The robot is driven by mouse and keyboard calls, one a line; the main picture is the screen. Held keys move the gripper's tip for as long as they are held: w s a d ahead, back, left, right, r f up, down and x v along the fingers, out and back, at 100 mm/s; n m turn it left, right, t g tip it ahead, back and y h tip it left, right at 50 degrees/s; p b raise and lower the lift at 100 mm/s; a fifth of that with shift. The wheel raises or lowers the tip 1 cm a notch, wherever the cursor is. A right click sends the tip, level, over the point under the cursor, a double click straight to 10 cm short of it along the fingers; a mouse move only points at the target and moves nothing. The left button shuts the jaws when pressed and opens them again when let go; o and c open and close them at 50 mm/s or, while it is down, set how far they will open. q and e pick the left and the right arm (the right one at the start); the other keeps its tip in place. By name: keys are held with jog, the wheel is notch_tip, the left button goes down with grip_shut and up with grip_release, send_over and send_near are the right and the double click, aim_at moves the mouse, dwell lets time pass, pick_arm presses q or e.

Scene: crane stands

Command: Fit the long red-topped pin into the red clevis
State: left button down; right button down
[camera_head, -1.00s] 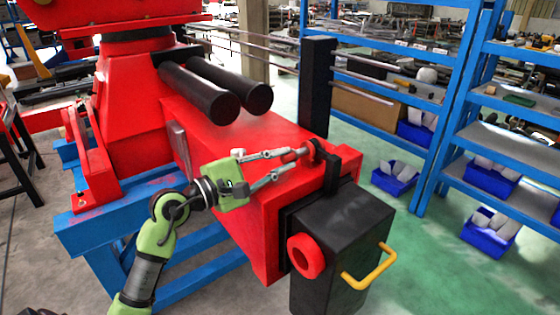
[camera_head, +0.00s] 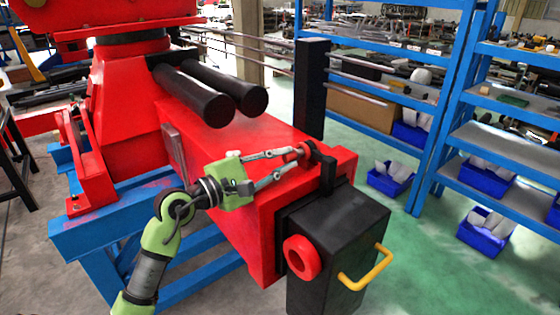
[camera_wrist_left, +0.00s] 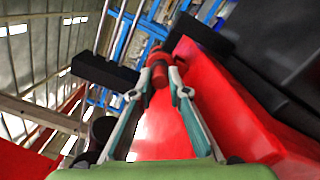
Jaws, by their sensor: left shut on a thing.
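My left gripper (camera_head: 293,158) reaches in from the left above the end of the red crane beam (camera_head: 232,150). Its fingers are shut on a short red cylindrical part, which I take to be the red top of the pin (camera_head: 297,154). In the left wrist view this red top (camera_wrist_left: 157,72) sits between the fingertips; how far a shank extends is hidden. A dark round end shows beside it, close to an upright black bar (camera_head: 328,174); I cannot tell whether they touch. A red bracket with upright plates (camera_head: 85,160), possibly the clevis, stands at the left. My right gripper is out of view.
A black box (camera_head: 335,250) with a red ring (camera_head: 302,257) and yellow handle (camera_head: 365,270) is at the beam's end. Blue shelves (camera_head: 450,110) stand right, beyond open green floor.

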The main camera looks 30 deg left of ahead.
pick_arm(q)
jog(key=shift+x, duration=0.75)
jog(key=c, duration=1.9)
grip_release()
jog(key=shift+s+f, duration=0.1)
jog(key=shift+s+a+b, duration=0.15)
jog(key=shift+s+b, duration=0.15)
jog(key=shift+b+v, duration=0.85)
jog(key=shift+v, duration=1.05)
jog(key=shift+s, duration=0.2)
